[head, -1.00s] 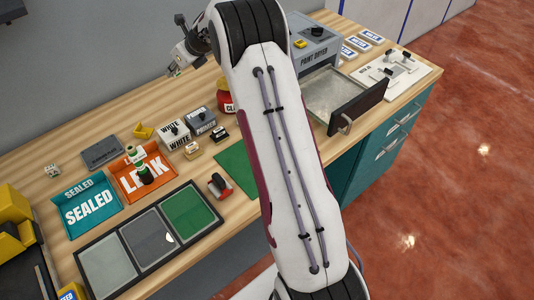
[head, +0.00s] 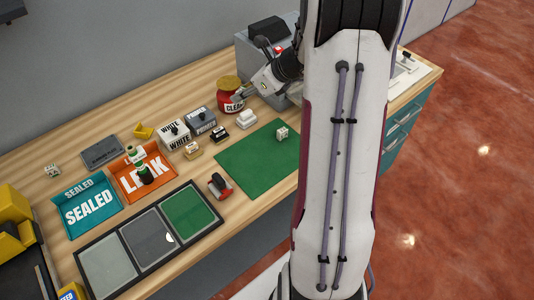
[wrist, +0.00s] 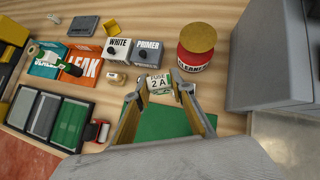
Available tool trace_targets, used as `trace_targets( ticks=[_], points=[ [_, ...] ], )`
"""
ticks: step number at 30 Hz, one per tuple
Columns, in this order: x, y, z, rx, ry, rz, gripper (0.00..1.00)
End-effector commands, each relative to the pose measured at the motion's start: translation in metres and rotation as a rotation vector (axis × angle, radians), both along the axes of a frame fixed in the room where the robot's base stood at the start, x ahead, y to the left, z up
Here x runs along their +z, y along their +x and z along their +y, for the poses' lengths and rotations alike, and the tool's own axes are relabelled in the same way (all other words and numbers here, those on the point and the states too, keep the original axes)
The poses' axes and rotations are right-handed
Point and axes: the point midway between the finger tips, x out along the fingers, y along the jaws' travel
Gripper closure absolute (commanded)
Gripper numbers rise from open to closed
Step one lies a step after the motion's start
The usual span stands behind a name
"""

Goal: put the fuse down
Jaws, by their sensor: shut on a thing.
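The fuse (wrist: 159,84), a small pale block with a "2 A" label, sits between the fingertips of my gripper (wrist: 160,88) in the wrist view. The gripper is shut on it, above the back of the green mat (wrist: 187,121). In the head view my gripper (head: 238,97) is in front of the red cleaner jar (head: 228,92).
A white block (head: 246,119) stands behind the green mat (head: 255,160), and a small pale block (head: 282,133) lies on it. The primer box (head: 201,120), white box (head: 173,136) and orange leak tray (head: 128,184) are to the left. Much of the mat is clear.

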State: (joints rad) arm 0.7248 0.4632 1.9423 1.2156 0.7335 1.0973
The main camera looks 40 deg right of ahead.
Motion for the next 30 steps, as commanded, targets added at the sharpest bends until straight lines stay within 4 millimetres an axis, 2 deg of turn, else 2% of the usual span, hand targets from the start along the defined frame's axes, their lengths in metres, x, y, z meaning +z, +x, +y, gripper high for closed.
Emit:
trace_targets(
  ticks=[1, 6, 12, 24, 30],
  points=[
    [0.001, -0.015, -0.002, -0.001, 0.001, 0.0, 0.92],
    [0.004, -0.058, 0.0, 0.012, -0.001, 0.0, 0.92],
    [0.006, -0.092, 0.006, 0.021, -0.001, 0.0, 0.92],
    [0.009, -0.128, 0.017, 0.025, -0.001, 0.001, 0.92],
    [-0.001, -0.133, 0.019, 0.026, 0.002, 0.001, 0.92]
  ],
)
